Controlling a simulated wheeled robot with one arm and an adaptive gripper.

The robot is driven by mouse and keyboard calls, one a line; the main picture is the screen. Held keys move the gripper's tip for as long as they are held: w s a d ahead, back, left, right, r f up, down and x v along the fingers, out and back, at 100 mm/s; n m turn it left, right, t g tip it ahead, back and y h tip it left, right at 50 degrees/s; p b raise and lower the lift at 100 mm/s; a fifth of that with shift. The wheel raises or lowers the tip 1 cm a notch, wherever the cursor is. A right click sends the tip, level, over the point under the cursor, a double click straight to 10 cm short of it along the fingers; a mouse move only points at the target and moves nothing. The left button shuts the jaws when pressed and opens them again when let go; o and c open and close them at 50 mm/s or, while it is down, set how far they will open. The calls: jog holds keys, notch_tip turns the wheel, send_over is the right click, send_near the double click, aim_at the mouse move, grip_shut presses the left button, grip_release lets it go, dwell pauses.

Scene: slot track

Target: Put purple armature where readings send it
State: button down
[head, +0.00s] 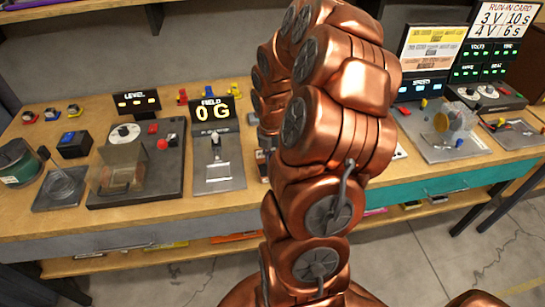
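I cannot make out a purple armature on the bench top. The field meter (213,109) reads 0 G above a grey plate fixture (217,172). A run-in card (506,18) at the upper right reads 3 V / 10 s and 4 V / 6 s. My copper arm fills the middle and hides the bench behind it. My gripper is out of view.
A dark base with a clear cover (121,168) and a green spool (18,164) stand on the left bench. On the right are a clear-covered rig (452,124), a small plate (513,134) and a panel with green readouts (487,59). Open floor (400,262) lies in front.

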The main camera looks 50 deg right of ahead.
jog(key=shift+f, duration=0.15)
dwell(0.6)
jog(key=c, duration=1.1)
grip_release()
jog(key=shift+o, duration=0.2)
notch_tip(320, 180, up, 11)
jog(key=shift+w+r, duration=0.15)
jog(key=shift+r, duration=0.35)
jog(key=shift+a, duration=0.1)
